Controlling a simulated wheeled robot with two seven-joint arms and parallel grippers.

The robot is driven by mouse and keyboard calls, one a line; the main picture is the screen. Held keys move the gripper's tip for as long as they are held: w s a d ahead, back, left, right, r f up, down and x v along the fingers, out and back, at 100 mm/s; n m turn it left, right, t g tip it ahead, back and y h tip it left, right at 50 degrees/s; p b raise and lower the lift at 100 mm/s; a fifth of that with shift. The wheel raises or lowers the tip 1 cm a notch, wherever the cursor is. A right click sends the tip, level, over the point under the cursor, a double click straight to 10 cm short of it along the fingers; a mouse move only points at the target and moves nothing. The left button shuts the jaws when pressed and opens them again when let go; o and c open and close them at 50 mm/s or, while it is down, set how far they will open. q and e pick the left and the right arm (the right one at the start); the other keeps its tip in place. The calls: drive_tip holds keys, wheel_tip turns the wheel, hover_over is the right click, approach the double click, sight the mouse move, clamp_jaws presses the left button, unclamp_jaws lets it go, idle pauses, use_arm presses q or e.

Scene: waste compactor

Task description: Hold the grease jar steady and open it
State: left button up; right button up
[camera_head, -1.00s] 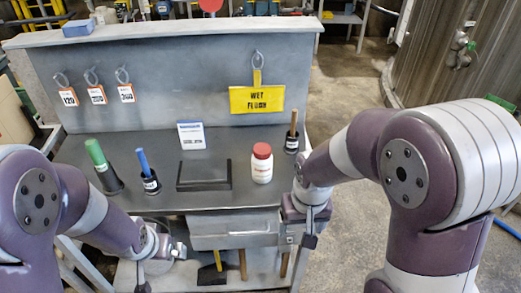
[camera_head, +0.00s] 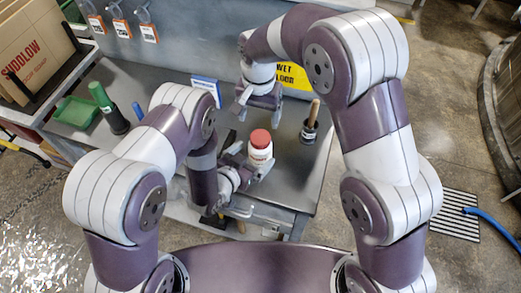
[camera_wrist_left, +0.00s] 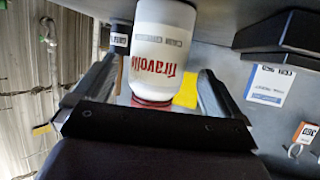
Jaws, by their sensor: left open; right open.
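The grease jar is a white jar with a red lid (camera_head: 260,145), standing upright on the grey bench. My left gripper (camera_head: 250,166) is low at the jar, open, with its fingers on either side of the body. In the left wrist view the jar (camera_wrist_left: 165,50) appears upside down between the two open fingers (camera_wrist_left: 158,72), with gaps on both sides. Its red lid is partly hidden behind the gripper's palm. My right gripper (camera_head: 257,100) is open and empty, beyond and above the jar, apart from the lid.
A wooden-handled tool in a black holder (camera_head: 309,132) stands right of the jar. A green-handled tool (camera_head: 104,102) and a blue-white card (camera_head: 206,87) stand to the left. A dark tray is mostly hidden by my left arm. A yellow sign (camera_head: 293,77) hangs behind.

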sight(255, 156)
use_arm(q)
drive_tip(key=x, duration=0.3)
drive_tip(key=shift+w+d+f, duration=0.1)
drive_tip(key=shift+w+d, duration=0.05)
drive_tip(key=shift+d, duration=0.2)
use_arm(e)
drive_tip(key=shift+w+d, duration=0.1)
drive_tip(key=shift+d, duration=0.25)
use_arm(q)
drive_tip(key=shift+w+d+f, duration=0.1)
drive_tip(key=shift+w+d, duration=0.05)
drive_tip(key=shift+w, duration=0.1)
use_arm(e)
drive_tip(key=shift+a, duration=0.1)
use_arm(q)
drive_tip(key=shift+w, duration=0.1)
use_arm(e)
drive_tip(key=shift+s+a, duration=0.25)
use_arm(q)
drive_tip(key=shift+f, duration=0.1)
drive_tip(key=shift+c, duration=0.3)
use_arm(e)
drive_tip(key=shift+w+d, duration=0.1)
drive_tip(key=shift+d, duration=0.05)
